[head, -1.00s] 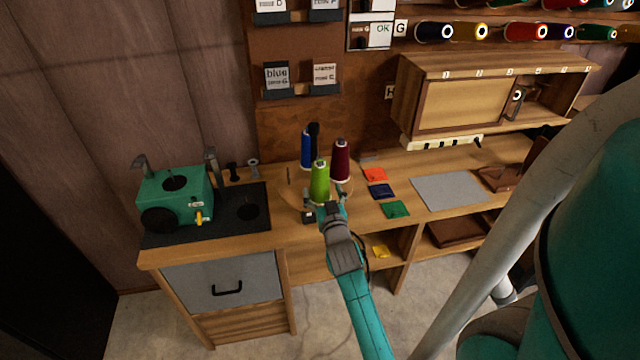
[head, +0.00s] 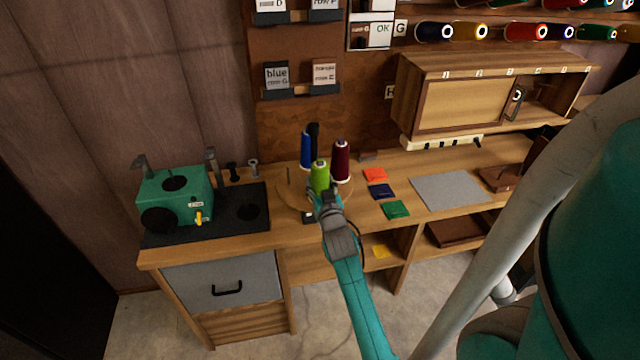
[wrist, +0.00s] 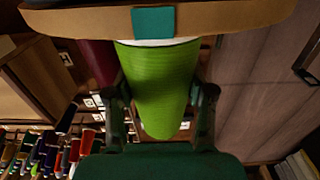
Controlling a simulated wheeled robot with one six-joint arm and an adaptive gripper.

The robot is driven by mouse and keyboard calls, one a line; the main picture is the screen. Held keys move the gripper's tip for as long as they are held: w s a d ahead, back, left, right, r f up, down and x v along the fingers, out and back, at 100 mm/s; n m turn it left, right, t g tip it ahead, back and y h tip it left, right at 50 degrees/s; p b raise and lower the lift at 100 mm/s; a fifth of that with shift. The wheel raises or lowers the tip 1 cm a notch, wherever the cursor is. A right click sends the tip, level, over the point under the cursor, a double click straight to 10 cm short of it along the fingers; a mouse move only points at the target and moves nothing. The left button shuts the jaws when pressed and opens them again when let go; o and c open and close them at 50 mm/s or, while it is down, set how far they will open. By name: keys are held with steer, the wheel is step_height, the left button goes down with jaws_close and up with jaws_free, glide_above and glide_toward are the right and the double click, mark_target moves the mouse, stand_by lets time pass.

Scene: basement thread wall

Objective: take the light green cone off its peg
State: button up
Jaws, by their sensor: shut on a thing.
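The light green cone (head: 319,176) stands upright at the front of a round wooden stand (head: 287,190), between a blue cone (head: 306,150) and a dark red cone (head: 341,161). My gripper (head: 324,194) reaches it from the front and hides its lower part. In the wrist view, the two fingers of my gripper (wrist: 163,100) are shut on the light green cone (wrist: 160,75), one on each side. Its white base rim is close to the stand's edge (wrist: 230,18), which bears a teal square. The peg is hidden inside the cone.
A black cone (head: 314,130) stands behind the blue one. A green machine (head: 175,197) is on the left. Orange, navy and green swatches (head: 397,209) and a grey mat (head: 450,190) lie on the bench to the right. A wooden cabinet (head: 465,100) stands behind.

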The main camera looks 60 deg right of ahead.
mark_target(320, 159)
step_height(320, 159, up, 10)
steer(key=shift+r, duration=0.1)
stand_by(0.4)
steer(key=shift+r, duration=1.95)
